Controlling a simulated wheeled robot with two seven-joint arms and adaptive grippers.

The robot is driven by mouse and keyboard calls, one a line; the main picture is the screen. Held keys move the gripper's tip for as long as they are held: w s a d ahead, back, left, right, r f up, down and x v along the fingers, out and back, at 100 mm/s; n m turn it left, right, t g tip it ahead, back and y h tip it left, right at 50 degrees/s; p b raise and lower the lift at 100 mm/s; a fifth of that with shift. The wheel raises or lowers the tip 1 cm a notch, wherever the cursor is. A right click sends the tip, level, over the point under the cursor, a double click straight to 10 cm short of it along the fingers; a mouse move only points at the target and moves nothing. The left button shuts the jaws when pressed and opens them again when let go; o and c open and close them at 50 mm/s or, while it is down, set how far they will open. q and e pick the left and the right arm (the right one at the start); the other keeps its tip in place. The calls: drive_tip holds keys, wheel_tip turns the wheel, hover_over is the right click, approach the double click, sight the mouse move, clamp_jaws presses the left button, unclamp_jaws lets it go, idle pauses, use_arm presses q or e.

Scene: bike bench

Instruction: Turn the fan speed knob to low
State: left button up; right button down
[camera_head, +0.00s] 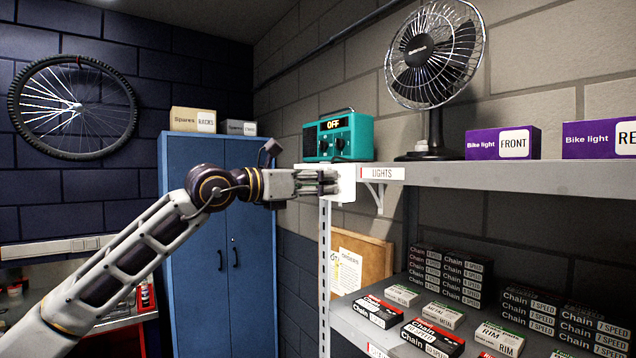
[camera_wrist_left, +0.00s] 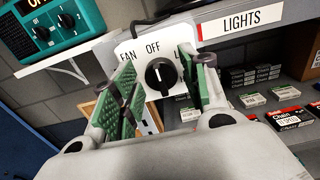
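The fan speed knob (camera_wrist_left: 161,76) is a round black knob with a white line. It sits on a white plate (camera_wrist_left: 131,47) marked FAN, OFF and a partly hidden L. Its line points roughly up toward OFF. My left gripper (camera_wrist_left: 158,72) is open, with one green-padded finger on each side of the knob; I cannot tell whether either touches it. In the head view my left gripper (camera_head: 325,182) is at the white plate (camera_head: 346,184) on the shelf's left end, hiding the knob. The fan (camera_head: 435,55) stands on the shelf. My right gripper is out of view.
A teal radio (camera_head: 338,137) stands on the top shelf (camera_head: 520,175) left of the fan, close above my gripper. Purple bike light boxes (camera_head: 503,143) are to the right. Several chain and rim boxes (camera_head: 433,337) fill the lower shelf. A blue cabinet (camera_head: 220,270) stands behind my arm.

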use_arm(q)
drive_tip(key=c, duration=0.7)
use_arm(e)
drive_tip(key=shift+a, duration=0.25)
